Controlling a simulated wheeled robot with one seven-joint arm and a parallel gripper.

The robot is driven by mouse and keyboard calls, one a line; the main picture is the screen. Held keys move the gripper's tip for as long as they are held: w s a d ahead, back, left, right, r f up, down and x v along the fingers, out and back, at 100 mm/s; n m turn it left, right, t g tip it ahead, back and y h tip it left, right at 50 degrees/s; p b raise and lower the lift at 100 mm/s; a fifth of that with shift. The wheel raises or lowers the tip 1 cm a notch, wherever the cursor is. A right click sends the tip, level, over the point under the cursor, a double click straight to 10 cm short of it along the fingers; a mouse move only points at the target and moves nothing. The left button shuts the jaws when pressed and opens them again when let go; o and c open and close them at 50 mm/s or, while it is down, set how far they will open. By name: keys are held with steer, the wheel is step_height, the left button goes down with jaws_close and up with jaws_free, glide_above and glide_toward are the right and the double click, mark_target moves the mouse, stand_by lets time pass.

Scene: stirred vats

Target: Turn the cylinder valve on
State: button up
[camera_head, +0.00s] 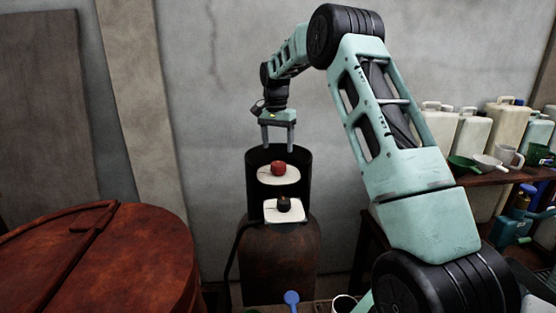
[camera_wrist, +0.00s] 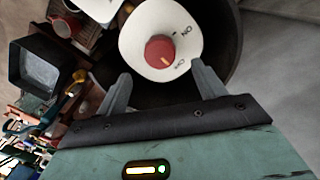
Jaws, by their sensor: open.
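A rusty brown cylinder (camera_head: 278,255) stands at the wall with a dark, open-fronted collar (camera_head: 251,180) around its top. Inside the collar is a red knob (camera_head: 278,168) on a white plate (camera_head: 265,180). In the wrist view the red knob (camera_wrist: 160,49) sits on its white plate (camera_wrist: 133,40), marked ON and OFF. Below it is a black knob (camera_head: 283,204) on a second white plate (camera_head: 270,216). My gripper (camera_head: 279,148) is open and empty, above the red knob with its fingers pointing down. In the wrist view my gripper (camera_wrist: 160,76) has its fingertips apart, short of the knob.
A large rusty red vat lid (camera_head: 130,250) fills the lower left. A wooden shelf (camera_head: 490,183) at right holds bowls, mugs and several pale jugs (camera_head: 470,135). A blue ladle (camera_head: 291,298) and a white cup (camera_head: 343,304) are at the bottom edge.

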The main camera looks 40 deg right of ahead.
mark_target(278, 163)
step_height(278, 163, down, 7)
steer(key=shift+s+f+p, duration=0.1)
steer(key=shift+p, duration=0.8)
steer(key=c, duration=1)
